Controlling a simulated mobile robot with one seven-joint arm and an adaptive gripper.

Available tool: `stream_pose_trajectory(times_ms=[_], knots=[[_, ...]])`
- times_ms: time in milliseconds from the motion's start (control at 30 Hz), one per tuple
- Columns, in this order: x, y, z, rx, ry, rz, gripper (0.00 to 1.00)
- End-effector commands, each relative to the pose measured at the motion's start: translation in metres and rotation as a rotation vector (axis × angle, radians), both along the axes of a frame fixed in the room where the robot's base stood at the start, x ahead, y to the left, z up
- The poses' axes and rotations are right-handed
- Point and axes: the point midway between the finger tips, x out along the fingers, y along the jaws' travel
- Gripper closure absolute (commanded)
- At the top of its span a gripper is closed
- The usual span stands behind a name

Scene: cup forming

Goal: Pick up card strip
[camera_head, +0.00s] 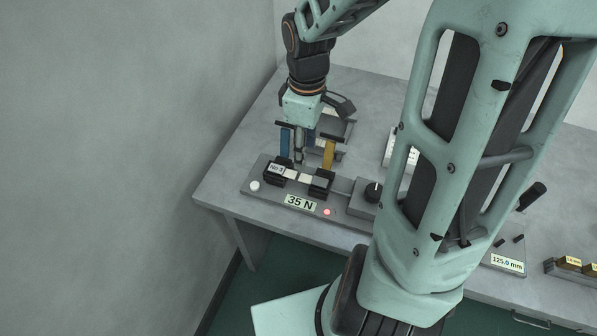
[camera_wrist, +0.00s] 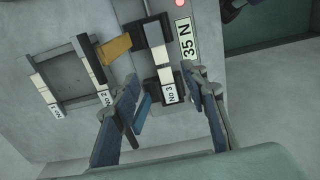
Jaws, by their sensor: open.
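A white card strip marked No 3 (camera_head: 292,174) lies across the tester between two black clamp blocks. My gripper (camera_head: 303,152) is above the tester, pointing down. In the wrist view my gripper (camera_wrist: 167,82) is open, with one finger on each side of the strip's labelled end. Nothing is held. Whether the fingertips are level with the strip cannot be told.
A blue lever (camera_head: 285,140) and a yellow lever (camera_head: 329,153) stand by the clamp blocks, close to my fingers. Strips marked No 1 (camera_wrist: 48,96) and No 2 (camera_wrist: 95,70) lie on a dark frame. The tester display (camera_head: 300,204) reads 35 N; a red light (camera_head: 326,212) glows beside it.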

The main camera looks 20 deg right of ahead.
Motion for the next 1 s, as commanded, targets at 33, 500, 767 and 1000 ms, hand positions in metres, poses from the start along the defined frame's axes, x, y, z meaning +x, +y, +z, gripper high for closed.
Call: stream_pose_trajectory(times_ms=[33,500,767,1000], knots=[[-0.001,0.001,-0.012,0.003,0.004,0.001,0.59],[-0.002,0.001,-0.066,0.003,0.003,0.000,0.59],[-0.001,0.001,-0.088,0.002,-0.001,0.000,0.59],[-0.001,0.001,-0.088,0.001,-0.002,-0.001,0.65]])
